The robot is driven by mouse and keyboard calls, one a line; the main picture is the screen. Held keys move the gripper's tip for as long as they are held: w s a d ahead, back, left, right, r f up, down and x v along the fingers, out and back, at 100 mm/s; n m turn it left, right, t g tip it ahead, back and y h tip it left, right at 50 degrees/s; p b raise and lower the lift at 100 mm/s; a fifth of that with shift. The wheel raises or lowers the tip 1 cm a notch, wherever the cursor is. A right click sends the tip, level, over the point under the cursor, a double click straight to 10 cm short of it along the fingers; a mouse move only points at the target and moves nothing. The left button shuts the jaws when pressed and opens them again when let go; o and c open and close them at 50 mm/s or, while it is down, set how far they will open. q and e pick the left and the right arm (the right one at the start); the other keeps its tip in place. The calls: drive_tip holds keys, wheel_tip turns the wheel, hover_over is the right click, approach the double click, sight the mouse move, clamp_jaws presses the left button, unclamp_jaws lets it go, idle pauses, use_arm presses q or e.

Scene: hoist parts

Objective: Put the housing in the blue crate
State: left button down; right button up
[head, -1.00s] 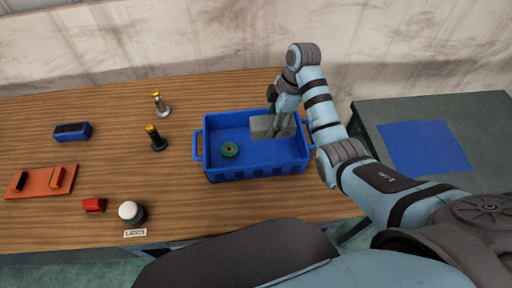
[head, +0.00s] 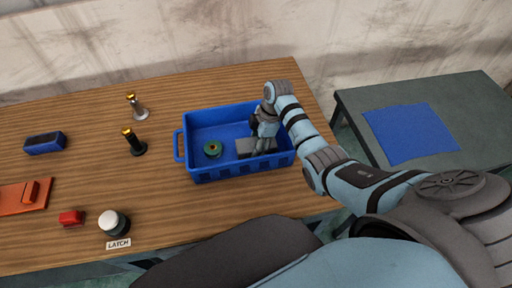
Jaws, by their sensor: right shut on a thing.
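The blue crate (head: 240,165) stands on the wooden table, open at the top. A grey block-like part, which looks like the housing (head: 243,149), is inside the crate's right half, low between its walls. My right gripper (head: 262,146) reaches down into the crate and is shut on the housing. The fingertips are partly hidden, and I cannot tell whether the housing touches the crate floor. A green round part (head: 212,149) lies in the crate's left half. My left gripper is not in view.
A blue mat (head: 410,133) lies on the right-hand table.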

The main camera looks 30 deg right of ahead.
drive_tip(key=shift+r, duration=0.15)
drive_tip(key=shift+f, duration=0.2)
drive_tip(key=o, duration=1.3)
drive_tip(key=shift+r, duration=0.1)
drive_tip(key=shift+r, duration=0.25)
drive_tip(key=p+v, duration=0.1)
drive_tip(key=v, duration=1)
drive_tip(key=shift+d+r+p, duration=0.15)
drive_tip(key=shift+r+p, duration=0.15)
drive_tip(key=shift+r, duration=0.05)
drive_tip(key=shift+s+f, duration=0.1)
